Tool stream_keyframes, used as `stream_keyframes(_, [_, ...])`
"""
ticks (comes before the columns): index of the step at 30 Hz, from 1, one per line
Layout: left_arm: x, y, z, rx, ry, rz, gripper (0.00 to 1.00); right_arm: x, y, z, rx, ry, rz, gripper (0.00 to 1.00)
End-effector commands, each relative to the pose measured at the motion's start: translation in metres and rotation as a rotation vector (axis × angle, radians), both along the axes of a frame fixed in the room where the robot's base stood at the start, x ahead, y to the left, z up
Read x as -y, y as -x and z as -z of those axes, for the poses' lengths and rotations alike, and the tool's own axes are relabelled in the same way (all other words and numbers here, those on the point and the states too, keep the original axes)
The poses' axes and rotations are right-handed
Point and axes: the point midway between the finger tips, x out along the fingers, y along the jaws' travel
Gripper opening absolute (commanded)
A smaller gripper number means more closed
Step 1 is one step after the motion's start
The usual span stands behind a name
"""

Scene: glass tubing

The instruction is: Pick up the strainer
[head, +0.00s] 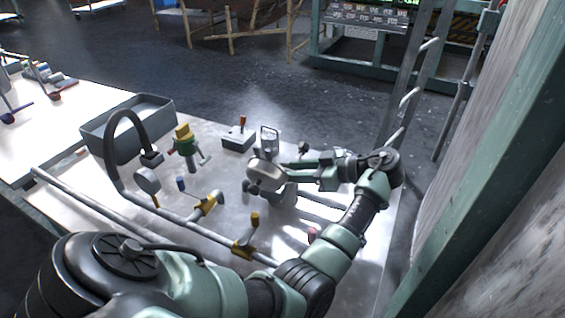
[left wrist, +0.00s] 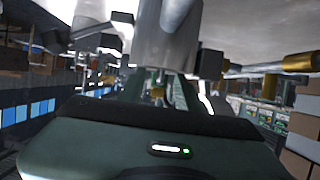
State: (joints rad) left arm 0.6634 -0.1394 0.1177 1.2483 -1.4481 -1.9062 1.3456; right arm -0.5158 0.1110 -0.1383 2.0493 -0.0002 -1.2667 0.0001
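A grey metal fitting with a rounded body (head: 266,173) stands on the pale work table. It looks like the strainer, though I cannot be sure. My left gripper (head: 289,166) reaches it from the right in the head view. In the left wrist view a grey metal cylinder (left wrist: 166,45) lies between the two dark fingertips of my left gripper (left wrist: 163,41). The right fingertip appears to meet its side, and the left one is very close to it. Whether they press on it is not clear. My right gripper is not in view.
A long pipe with yellow fittings (head: 205,205) runs along the front. A green post stands right.

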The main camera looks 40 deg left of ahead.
Motion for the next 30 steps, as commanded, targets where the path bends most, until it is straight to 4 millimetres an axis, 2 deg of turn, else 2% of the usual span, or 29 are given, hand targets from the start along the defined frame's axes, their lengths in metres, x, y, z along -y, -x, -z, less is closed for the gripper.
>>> stream_keyframes(3, [-0.0097, 0.0036, 0.0046, -0.002, -0.001, -0.001, 0.35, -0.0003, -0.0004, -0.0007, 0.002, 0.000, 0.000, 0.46])
stream_keyframes(8, [-0.0098, 0.0034, 0.0047, -0.001, 0.000, 0.000, 0.35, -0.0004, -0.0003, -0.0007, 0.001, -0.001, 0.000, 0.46])
stream_keyframes(9, [-0.0097, 0.0034, 0.0047, -0.001, 0.000, 0.000, 0.32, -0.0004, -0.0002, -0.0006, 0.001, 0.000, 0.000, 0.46])
stream_keyframes(12, [-0.0095, 0.0034, 0.0046, -0.001, 0.000, 0.000, 0.04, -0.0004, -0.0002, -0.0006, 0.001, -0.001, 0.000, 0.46])
stream_keyframes(13, [-0.0096, 0.0033, 0.0046, -0.001, 0.000, 0.000, 0.00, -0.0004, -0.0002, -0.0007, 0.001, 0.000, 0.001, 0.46])
stream_keyframes(30, [-0.0092, 0.0032, 0.0047, -0.001, 0.000, 0.000, 0.00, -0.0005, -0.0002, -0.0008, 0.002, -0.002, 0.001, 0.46])
